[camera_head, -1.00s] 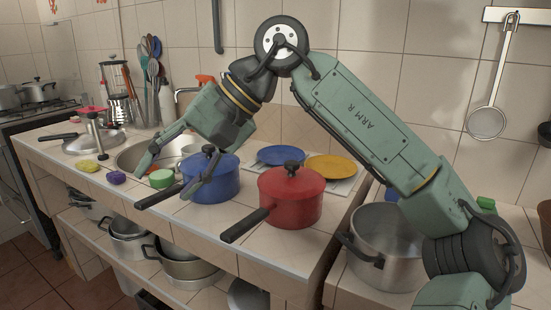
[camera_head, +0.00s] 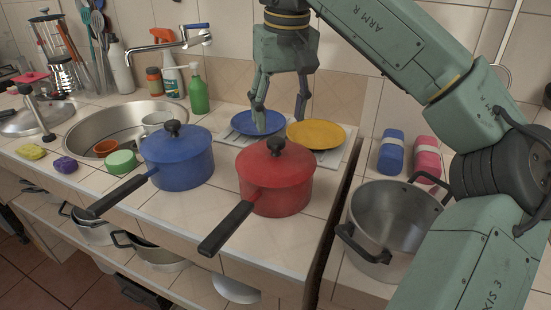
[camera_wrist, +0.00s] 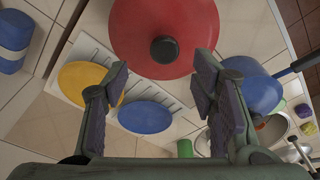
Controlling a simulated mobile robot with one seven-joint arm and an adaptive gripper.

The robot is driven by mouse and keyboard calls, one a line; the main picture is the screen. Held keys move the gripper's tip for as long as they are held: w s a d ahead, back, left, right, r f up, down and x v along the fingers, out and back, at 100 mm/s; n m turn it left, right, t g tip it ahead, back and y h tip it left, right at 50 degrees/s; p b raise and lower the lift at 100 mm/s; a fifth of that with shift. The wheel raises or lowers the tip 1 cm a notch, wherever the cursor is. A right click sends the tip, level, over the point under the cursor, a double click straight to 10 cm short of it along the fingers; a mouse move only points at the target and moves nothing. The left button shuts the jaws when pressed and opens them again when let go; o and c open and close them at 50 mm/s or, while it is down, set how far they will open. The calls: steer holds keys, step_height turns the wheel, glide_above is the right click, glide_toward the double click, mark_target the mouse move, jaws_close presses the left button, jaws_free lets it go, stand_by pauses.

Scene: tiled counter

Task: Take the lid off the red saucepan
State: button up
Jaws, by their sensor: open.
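The red saucepan (camera_head: 277,187) stands on the tiled counter with its red lid (camera_head: 275,160) on. The lid has a black knob (camera_head: 276,146), and a long black handle (camera_head: 228,226) points to the lower left. My gripper (camera_head: 281,118) is open and empty, fingers pointing down, above and behind the saucepan near the plates. In the wrist view the lid (camera_wrist: 135,30) and its knob (camera_wrist: 164,49) show at the top, ahead of the gap between the open fingers (camera_wrist: 163,88). Nothing is between the fingers.
A blue lidded saucepan (camera_head: 178,165) stands just left of the red one. A blue plate (camera_head: 243,122) and a yellow plate (camera_head: 316,135) lie on a rack behind. An open steel pot (camera_head: 385,225) stands right, past a gap in the counter. A sink (camera_head: 85,125) is at left.

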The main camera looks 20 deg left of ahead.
mark_target(276, 140)
steer(key=shift+a+f+p, duration=0.2)
steer(key=shift+f+p, duration=0.05)
steer(key=shift+f, duration=1.15)
steer(key=shift+a+f+p, duration=0.15)
steer(key=shift+f+p, duration=0.1)
steer(key=shift+f, duration=1.1)
steer(key=shift+s, duration=0.1)
steer(key=shift+c, duration=0.2)
jaws_close()
